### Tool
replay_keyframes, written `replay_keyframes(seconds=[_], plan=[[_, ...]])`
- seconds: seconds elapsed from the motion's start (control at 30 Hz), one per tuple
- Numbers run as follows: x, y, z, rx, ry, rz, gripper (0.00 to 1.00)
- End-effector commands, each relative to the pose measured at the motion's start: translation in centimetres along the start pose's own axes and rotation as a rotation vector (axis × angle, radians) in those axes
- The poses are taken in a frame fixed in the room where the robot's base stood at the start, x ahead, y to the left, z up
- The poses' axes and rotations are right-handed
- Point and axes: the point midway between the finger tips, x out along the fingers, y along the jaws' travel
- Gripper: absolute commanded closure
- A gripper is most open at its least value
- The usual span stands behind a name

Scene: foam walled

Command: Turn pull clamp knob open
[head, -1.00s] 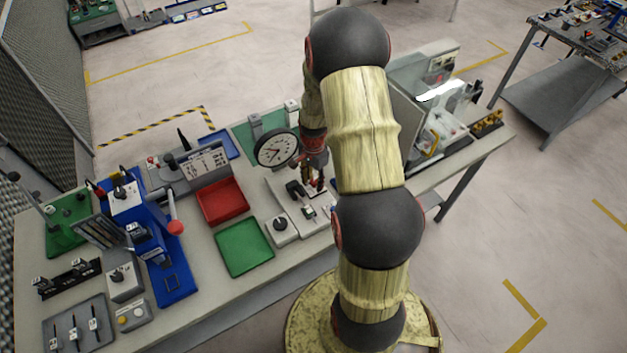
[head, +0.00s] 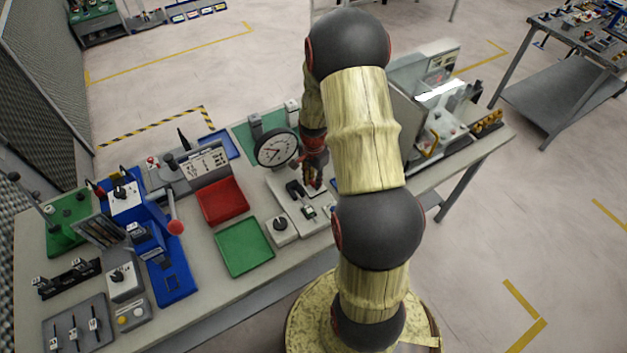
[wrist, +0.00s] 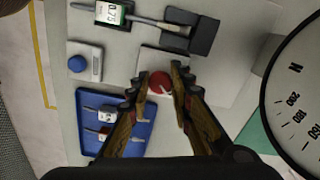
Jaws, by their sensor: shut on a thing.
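The round red knob (wrist: 159,82), with a pale mark on its face, sits on a light block in the wrist view. My gripper (wrist: 157,91) has one finger on each side of it and is shut on it. In the head view my gripper (head: 314,178) points down at the bench beside the large white dial (head: 277,150). The knob is hidden behind my gripper and arm there. The dial also fills the right edge of the wrist view (wrist: 300,100).
A digital readout with a rod (wrist: 113,14) and a blue button (wrist: 78,64) lie near the knob in the wrist view. A red tray (head: 222,201), a green tray (head: 244,248) and a blue lever press (head: 168,262) stand left on the bench. A clear-walled machine (head: 435,110) stands right.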

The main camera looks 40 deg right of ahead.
Motion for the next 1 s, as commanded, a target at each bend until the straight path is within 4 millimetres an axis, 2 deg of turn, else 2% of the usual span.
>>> replay_keyframes(seconds=[0.27,1.0], plan=[[-0.01,-0.02,-0.03,-0.183,0.001,-0.001,1.0],[-0.03,0.1,-0.1,-0.884,0.001,-0.001,1.0]])
